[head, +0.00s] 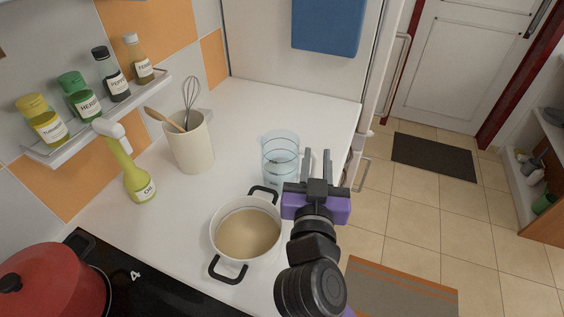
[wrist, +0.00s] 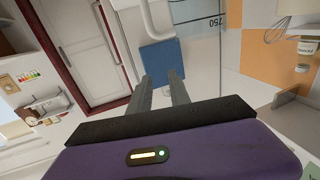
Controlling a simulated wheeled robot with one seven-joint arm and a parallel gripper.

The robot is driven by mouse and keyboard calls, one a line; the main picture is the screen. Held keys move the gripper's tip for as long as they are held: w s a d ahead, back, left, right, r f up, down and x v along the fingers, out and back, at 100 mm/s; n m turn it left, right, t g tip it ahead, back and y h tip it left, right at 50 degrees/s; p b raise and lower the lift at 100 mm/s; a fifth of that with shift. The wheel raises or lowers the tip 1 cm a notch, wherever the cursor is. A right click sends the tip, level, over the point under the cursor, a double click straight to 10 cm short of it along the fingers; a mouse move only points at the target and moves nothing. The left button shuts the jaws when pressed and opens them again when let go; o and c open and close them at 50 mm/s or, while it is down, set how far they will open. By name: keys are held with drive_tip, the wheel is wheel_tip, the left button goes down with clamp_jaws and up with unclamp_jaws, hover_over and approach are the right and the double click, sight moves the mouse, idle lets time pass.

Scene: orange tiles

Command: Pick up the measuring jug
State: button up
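The measuring jug (head: 277,150) is clear with a bluish tint and stands upright on the white counter, behind the pot. In the wrist view, part of its clear wall with the mark 750 (wrist: 209,22) shows at the top, right of the fingers. My gripper (head: 317,153) is just right of the jug in the head view, with its fingers pointing away toward the back. In the wrist view, the two fingers (wrist: 162,76) are apart with nothing between them. The purple gripper body partly overlaps the jug's lower right in the head view.
A cream pot (head: 218,228) with black handles stands in front of the jug. A utensil crock (head: 194,147) and an oil bottle (head: 135,178) stand to the left. A blue towel (head: 328,25) hangs behind. The counter's right edge is close to my gripper. Counter behind the jug is clear.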

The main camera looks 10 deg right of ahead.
approach(315, 163)
drive_tip(key=x, duration=0.3)
drive_tip(key=shift+x, duration=1.05)
drive_tip(key=shift+p+x, duration=1.05)
drive_tip(key=shift+x, duration=1.75)
clamp_jaws()
